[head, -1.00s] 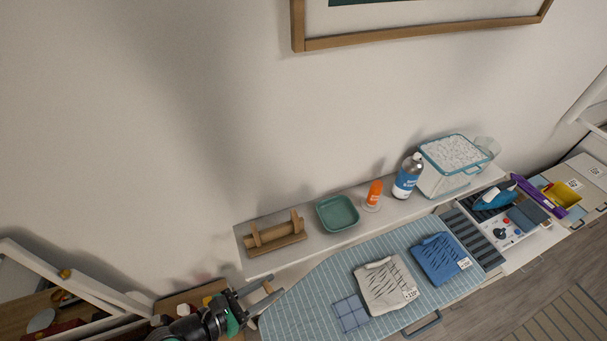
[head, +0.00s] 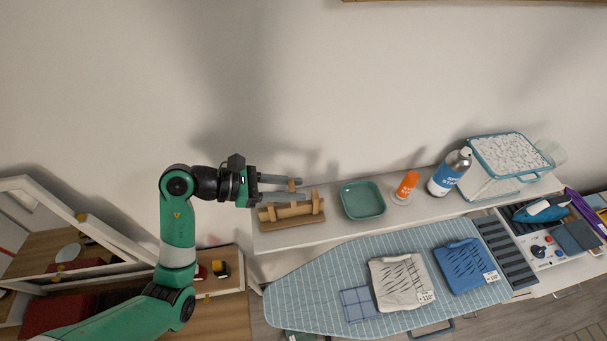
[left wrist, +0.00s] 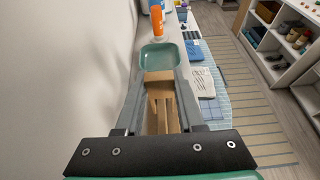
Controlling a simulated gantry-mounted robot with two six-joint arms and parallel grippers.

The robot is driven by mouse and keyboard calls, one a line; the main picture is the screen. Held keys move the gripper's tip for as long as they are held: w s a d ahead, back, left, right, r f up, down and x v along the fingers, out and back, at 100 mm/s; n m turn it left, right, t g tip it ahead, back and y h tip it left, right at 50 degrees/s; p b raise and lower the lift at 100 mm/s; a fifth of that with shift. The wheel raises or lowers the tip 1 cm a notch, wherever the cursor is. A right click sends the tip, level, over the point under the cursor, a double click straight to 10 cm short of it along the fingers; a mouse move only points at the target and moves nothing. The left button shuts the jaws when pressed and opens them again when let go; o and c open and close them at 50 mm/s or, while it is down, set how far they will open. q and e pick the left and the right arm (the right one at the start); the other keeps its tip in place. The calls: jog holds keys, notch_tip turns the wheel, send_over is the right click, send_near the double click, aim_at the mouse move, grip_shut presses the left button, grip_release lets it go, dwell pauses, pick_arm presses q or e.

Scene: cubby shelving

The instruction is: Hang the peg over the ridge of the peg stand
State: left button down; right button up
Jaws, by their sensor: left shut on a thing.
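The wooden peg stand (head: 290,221) sits at the left end of the white shelf, with a ridge running along it between two uprights. My left gripper (head: 291,188) is over the stand, shut on a small wooden peg (head: 292,183) near its fingertips. In the left wrist view the peg (left wrist: 158,77) is between the fingers, and part of the stand (left wrist: 164,112) shows below and nearer. I cannot tell whether the peg touches the ridge; it appears above it. My right gripper is not in view.
A green dish (head: 363,200) stands just right of the stand, then an orange bottle (head: 407,184) and a blue-and-white bottle (head: 450,172). The wall is close behind the shelf. An ironing board (head: 330,275) with folded clothes lies in front.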

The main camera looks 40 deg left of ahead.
pick_arm(q)
jog(key=shift+w+a, duration=0.15)
jog(key=shift+w, duration=0.25)
jog(key=shift+s, duration=0.1)
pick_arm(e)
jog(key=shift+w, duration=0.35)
pick_arm(q)
jog(key=shift+s+f, duration=0.1)
jog(key=shift+s, duration=0.1)
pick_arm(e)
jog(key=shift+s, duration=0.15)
pick_arm(q)
jog(key=shift+f+b, duration=2)
jog(key=shift+f, duration=0.7)
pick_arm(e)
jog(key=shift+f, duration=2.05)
pick_arm(q)
jog(key=shift+c, duration=2.2)
grip_release()
